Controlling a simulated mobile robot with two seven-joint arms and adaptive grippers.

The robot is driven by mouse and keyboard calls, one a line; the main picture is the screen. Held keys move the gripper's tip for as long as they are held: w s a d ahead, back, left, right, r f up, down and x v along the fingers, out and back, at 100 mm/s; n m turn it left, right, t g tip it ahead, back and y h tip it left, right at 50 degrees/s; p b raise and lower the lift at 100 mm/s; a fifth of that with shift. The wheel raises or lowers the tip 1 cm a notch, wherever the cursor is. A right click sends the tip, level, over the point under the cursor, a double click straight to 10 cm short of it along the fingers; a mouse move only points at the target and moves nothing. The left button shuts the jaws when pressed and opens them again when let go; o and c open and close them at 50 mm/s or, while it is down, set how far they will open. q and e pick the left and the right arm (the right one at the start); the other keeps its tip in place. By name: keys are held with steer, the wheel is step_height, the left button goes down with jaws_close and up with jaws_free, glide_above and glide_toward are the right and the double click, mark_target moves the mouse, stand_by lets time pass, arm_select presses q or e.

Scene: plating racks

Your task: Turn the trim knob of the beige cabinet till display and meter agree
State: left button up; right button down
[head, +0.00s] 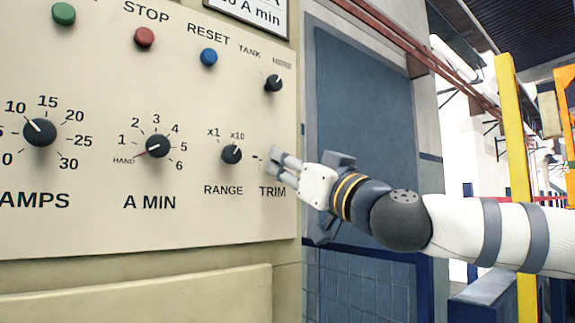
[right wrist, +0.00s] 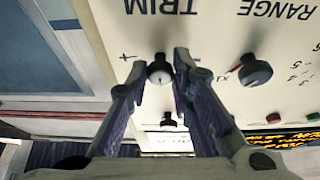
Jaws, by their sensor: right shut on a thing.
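The beige cabinet (head: 60,230) fills the left of the head view. Its trim knob (right wrist: 160,72) shows in the right wrist view, dark-sided with a grey face, below the upside-down TRIM label. My right gripper (head: 274,165) is at the TRIM position in the head view, its fingers hiding the knob there. In the wrist view its two fingertips are on either side of the knob, shut on it. I cannot make out the meter. My left gripper is not in view.
The range knob (head: 231,154) is close left of the trim position, and the tank knob (head: 273,83) is above it. A min knob (head: 157,146) and amps knob (head: 40,132) are further left. A yellow post (head: 515,110) stands behind my right arm.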

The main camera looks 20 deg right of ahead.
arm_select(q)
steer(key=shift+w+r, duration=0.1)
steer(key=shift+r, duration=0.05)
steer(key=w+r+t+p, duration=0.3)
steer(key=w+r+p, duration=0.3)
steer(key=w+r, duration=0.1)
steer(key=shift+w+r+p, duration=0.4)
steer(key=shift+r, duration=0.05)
arm_select(e)
steer(key=shift+s+a+r+m+g+h, duration=0.15)
steer(key=shift+m+h, duration=1.05)
steer(key=shift+m, duration=1.45)
steer(key=shift+w+a+r+m+g+h, duration=0.1)
steer(key=shift+m+h, duration=1.1)
steer(key=shift+m, duration=1.4)
steer(key=shift+s+a+r+m+g+h, duration=0.15)
steer(key=shift+m+h, duration=1.05)
steer(key=shift+m, duration=1.45)
steer(key=shift+f, duration=0.15)
steer(key=c, duration=1.4)
jaws_free()
